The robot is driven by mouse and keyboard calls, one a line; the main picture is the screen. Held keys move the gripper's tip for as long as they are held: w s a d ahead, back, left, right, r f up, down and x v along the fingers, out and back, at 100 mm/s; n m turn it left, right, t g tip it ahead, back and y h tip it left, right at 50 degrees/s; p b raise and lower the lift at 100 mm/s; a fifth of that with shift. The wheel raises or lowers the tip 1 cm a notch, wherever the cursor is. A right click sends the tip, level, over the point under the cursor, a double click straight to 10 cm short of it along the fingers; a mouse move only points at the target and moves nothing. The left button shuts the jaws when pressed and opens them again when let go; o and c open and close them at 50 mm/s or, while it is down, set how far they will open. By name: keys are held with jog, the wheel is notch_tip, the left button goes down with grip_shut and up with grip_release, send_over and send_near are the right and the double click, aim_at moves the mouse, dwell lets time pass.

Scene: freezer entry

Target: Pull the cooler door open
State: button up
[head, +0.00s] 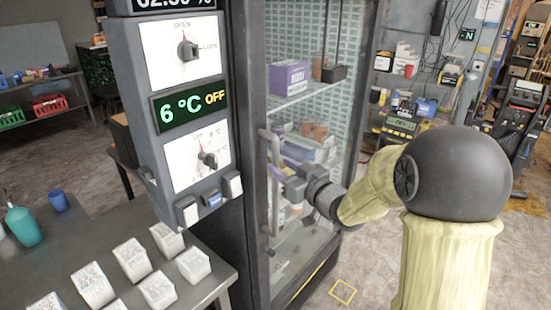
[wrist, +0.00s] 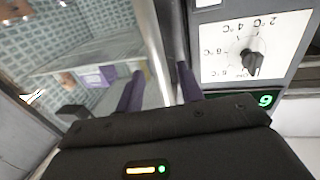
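The cooler door (head: 300,110) is a tall glass door in a dark frame and looks shut. Its vertical metal handle (head: 265,180) runs along the left side. My gripper (head: 277,183) is at the middle of the handle in the head view, where its fingers are hard to make out. In the wrist view, two purple fingers (wrist: 162,86) stand apart with the handle bar (wrist: 154,50) running between them. A gap shows beside the left finger, so the gripper looks open around the bar. Contact with the right finger is unclear.
A control panel (head: 170,110) left of the door carries knobs and a display reading 6 °C OFF. The upper knob (head: 188,50) points toward OPEN. A table with several white blocks (head: 132,258) stands at lower left. Floor (head: 375,270) is clear right of the cooler.

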aim_at(278, 164)
jog(key=shift+p+x, duration=0.35)
jog(key=shift+x, duration=1.4)
jog(key=shift+c, duration=0.5)
grip_shut()
jog(key=shift+d, duration=0.1)
